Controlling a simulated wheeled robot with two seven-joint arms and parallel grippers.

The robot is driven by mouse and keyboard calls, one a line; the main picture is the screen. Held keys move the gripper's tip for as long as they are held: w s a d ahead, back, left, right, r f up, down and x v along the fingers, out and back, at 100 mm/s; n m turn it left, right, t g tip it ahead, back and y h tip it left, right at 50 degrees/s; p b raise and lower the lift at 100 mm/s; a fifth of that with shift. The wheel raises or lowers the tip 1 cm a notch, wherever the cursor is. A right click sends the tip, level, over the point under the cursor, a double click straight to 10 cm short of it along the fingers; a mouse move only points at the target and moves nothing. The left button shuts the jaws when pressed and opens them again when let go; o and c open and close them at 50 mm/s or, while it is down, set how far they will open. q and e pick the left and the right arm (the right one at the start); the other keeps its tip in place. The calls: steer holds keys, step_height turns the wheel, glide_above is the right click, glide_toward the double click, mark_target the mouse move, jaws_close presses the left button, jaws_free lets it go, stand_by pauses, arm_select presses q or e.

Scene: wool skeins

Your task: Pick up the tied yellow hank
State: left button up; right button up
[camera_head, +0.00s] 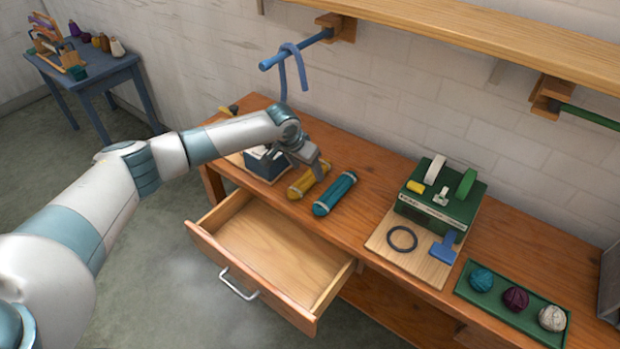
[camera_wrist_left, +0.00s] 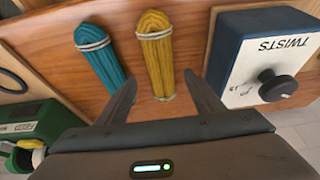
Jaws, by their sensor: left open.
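The tied yellow hank (camera_head: 297,192) lies on the wooden bench, left of a teal hank (camera_head: 334,194). In the left wrist view the yellow hank (camera_wrist_left: 158,52) has a pale tie near its far end, and the teal hank (camera_wrist_left: 98,52) lies to its left. My left gripper (camera_head: 312,168) is over the yellow hank and partly covers it in the head view. In the wrist view its fingers (camera_wrist_left: 160,82) are open, with the near end of the yellow hank between them in the picture. Nothing is held. My right gripper is not in view.
A blue-sided box (camera_wrist_left: 222,52) with a white face marked TWISTS and a dark knob stands close beside the yellow hank. An open drawer (camera_head: 285,255) juts out below. A green device (camera_head: 440,205) and a green tray (camera_head: 463,289) of wool balls are to the right.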

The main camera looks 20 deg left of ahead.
mark_target(310, 174)
arm_select(q)
steer(key=shift+w+f+p, duration=0.3)
steer(key=shift+f+p, duration=0.1)
steer(key=shift+f, duration=0.15)
steer(key=shift+p+x, duration=0.4)
steer(key=shift+x, duration=1.4)
steer(key=c, duration=1.2)
